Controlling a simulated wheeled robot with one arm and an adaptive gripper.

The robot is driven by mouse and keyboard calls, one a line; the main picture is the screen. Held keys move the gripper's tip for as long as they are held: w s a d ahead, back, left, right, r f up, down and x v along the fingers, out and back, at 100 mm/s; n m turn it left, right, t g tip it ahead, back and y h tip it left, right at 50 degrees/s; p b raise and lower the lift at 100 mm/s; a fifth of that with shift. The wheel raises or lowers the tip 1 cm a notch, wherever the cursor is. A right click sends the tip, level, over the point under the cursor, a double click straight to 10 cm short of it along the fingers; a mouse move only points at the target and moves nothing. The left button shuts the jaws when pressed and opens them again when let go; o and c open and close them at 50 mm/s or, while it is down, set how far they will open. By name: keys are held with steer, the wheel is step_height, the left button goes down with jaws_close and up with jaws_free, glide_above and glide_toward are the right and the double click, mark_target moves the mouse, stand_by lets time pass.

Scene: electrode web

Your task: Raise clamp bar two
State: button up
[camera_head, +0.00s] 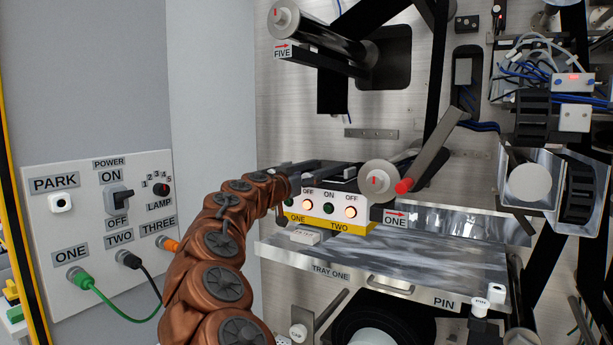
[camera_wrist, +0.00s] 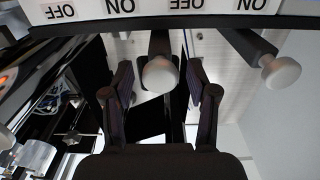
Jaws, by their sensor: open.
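A white-and-yellow clamp box (camera_head: 337,226) on the machine front is marked ONE and TWO, with OFF and ON lamps for each. The orange lamp under each OFF is lit. In the upside-down wrist view, two dark levers with pale round knobs stick out below the box's label strip (camera_wrist: 180,8). The middle one, apparently clamp bar two (camera_wrist: 160,72), stands between my gripper's (camera_wrist: 159,86) open fingers; contact cannot be told. The other knob (camera_wrist: 281,72) is outside them to the right. In the head view my gripper (camera_head: 294,183) is at the box's left end, partly hidden.
A roller marked ONE (camera_head: 378,175) with a red-tipped bar (camera_head: 404,186) is close right of the box. Tray one (camera_head: 390,262) spans below. A switch panel (camera_head: 100,235) with green, black and orange plugs is at left. Another roller, FIVE (camera_head: 325,38), is above.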

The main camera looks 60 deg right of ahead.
steer(key=shift+d, duration=0.2)
steer(key=shift+c, duration=0.3)
jaws_close()
stand_by(0.3)
